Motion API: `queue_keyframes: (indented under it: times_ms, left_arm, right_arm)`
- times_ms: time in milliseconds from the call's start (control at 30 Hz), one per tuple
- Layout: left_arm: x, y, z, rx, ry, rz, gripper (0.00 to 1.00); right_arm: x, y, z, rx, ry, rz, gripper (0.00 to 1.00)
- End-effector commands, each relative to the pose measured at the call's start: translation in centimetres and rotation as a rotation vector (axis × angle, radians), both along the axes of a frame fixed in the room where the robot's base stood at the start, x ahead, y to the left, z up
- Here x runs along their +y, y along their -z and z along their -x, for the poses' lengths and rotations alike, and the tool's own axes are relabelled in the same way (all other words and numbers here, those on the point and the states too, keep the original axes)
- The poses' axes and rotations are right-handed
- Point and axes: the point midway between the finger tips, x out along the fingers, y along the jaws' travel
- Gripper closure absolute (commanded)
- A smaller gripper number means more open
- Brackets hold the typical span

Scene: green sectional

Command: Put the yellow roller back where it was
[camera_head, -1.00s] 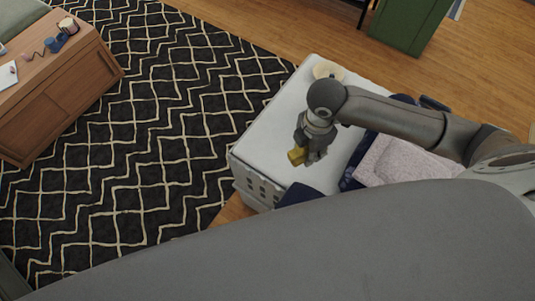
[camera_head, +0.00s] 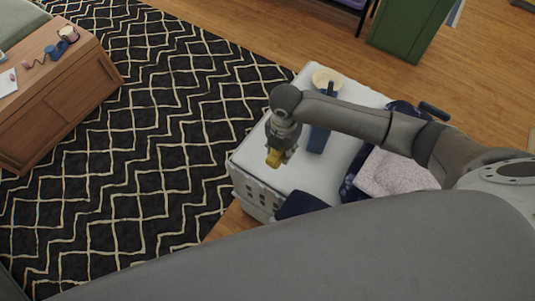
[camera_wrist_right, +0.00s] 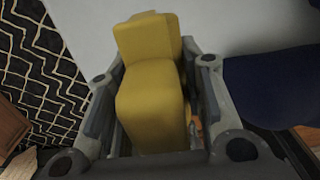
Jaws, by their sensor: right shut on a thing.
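The yellow roller (camera_head: 274,158) is in my right gripper (camera_head: 279,152), over the front left part of a white surface (camera_head: 255,151). In the right wrist view, the roller (camera_wrist_right: 150,95) sits between the two fingers of my right gripper (camera_wrist_right: 153,90), which are shut on it. Its far end appears against the white surface; I cannot tell whether it touches. My left gripper is not in view.
A dark navy item (camera_head: 300,205) lies at the front edge. A patterned rug (camera_head: 160,120) and wooden cabinet (camera_head: 60,95) are left.

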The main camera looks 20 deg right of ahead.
Motion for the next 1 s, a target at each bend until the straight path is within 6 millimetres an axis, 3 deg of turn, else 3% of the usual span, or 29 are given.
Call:
queue_keyframes:
  times_ms: [300, 1000]
  left_arm:
    - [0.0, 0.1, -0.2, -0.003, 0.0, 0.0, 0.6]
    - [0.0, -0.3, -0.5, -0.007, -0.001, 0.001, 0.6]
  right_arm:
    - [2.3, 4.2, -2.5, 0.001, 0.001, -0.001, 0.87]
    - [3.1, 8.8, -3.4, 0.0, 0.0, 0.0, 0.87]
